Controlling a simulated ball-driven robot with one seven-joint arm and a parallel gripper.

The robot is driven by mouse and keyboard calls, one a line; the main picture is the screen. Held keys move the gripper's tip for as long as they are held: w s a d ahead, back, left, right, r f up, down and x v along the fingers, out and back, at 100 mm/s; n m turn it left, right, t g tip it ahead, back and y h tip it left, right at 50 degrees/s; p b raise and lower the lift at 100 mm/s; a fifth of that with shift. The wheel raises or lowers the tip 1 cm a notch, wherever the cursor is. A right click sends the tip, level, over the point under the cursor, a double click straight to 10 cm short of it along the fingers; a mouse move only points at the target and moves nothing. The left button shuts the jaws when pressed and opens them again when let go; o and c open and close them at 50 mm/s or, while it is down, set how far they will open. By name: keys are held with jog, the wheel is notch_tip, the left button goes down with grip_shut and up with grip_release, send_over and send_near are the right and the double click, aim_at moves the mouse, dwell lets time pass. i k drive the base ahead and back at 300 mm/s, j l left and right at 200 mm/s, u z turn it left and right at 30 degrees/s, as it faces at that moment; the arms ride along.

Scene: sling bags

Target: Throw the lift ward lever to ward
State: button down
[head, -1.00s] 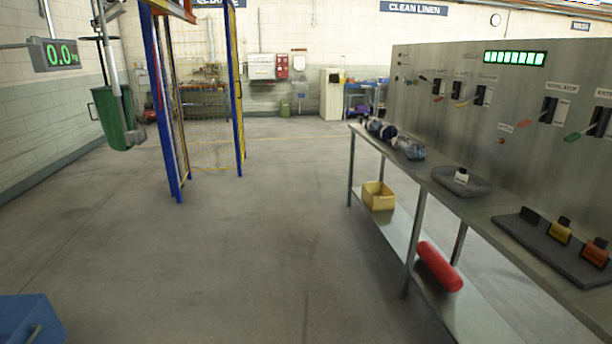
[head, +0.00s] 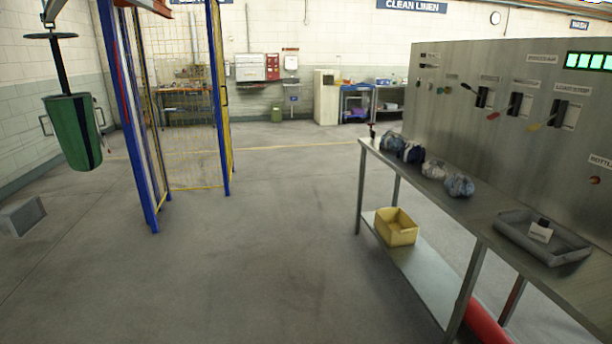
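A grey control panel (head: 510,70) stands along the right side behind a steel bench. Several levers in black slots sit on it. One slot with a dark lever (head: 482,97) is toward the far end, with a middle one (head: 515,104) and a nearer one (head: 560,113) beside it. Handles with red (head: 493,116) and yellow (head: 535,127) tips stick out from the panel. The small labels are too blurred to tell which lever is the lift ward one, or its position. A green bag (head: 73,132) hangs at the left. My gripper is not in view.
The steel bench (head: 480,215) holds cloth bundles (head: 459,185) and a grey tray (head: 550,245). A yellow bin (head: 396,227) and a red cylinder (head: 487,325) are below. A blue-posted mesh frame (head: 217,100) stands left. The middle floor (head: 270,240) is open.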

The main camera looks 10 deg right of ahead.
aim_at(467, 87)
jog(key=i+j+z, duration=0.15)
jog(key=i+z, duration=0.25)
jog(key=i, duration=0.25)
jog(key=i+j+z, duration=0.4)
jog(key=i, duration=0.2)
jog(key=i+j+z, duration=0.85)
jog(key=i+j, duration=0.15)
jog(key=j, duration=0.15)
